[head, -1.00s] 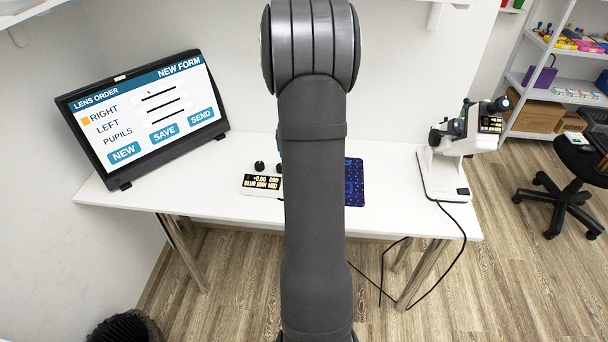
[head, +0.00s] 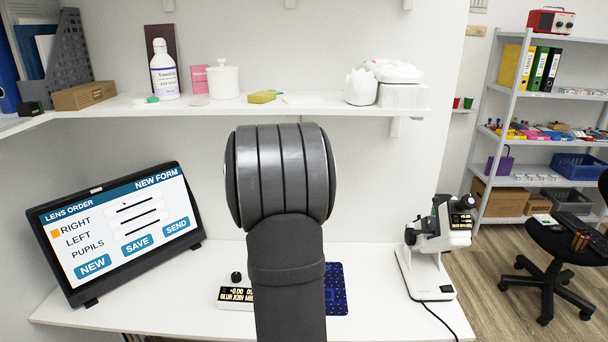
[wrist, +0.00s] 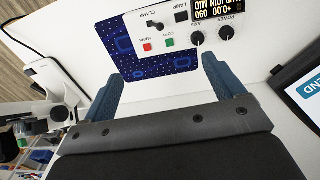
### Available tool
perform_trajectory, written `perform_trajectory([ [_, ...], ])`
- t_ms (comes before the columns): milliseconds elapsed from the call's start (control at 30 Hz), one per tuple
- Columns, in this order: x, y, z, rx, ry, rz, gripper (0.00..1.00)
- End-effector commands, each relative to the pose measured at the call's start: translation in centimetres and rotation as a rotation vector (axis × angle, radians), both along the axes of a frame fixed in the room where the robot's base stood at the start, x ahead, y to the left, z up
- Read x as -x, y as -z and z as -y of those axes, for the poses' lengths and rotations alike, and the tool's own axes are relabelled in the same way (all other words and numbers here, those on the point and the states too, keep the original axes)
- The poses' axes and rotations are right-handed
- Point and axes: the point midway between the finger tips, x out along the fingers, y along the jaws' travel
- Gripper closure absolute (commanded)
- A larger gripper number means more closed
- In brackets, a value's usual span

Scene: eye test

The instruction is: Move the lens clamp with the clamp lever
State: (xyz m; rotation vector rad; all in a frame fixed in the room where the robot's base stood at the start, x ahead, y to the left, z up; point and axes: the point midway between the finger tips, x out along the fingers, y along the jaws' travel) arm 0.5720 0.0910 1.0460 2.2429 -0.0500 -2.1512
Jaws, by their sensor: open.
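The white control box (wrist: 190,30) shows in the wrist view with a display, knobs and labelled buttons. The small dark clamp lever (wrist: 155,25) is below the word CLAMP. My gripper (wrist: 163,69) is open and empty, its two blue fingers apart, above the blue mat (wrist: 150,62) and the box's near edge. In the head view the box (head: 236,294) is partly covered by my arm, which also hides my gripper. The lens-measuring instrument (head: 430,262) stands at the table's right end; its lens clamp is too small to make out.
A tilted screen (head: 118,232) stands at the table's left. A wall shelf (head: 300,106) with a bottle (head: 164,72) and pots runs above the table. A cable (head: 440,318) hangs from the instrument. The white tabletop (head: 365,270) between mat and instrument is clear.

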Motion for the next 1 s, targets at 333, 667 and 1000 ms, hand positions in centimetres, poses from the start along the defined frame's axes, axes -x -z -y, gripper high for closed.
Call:
perform_trajectory([
  [333,0.1,0.6,0.2,0.004,-0.156,-0.002,0.66],
  [667,0.4,2.9,0.7,0.030,-0.814,-0.002,0.66],
  [1000,0.7,4.4,1.2,0.066,-1.311,-0.001,0.66],
])
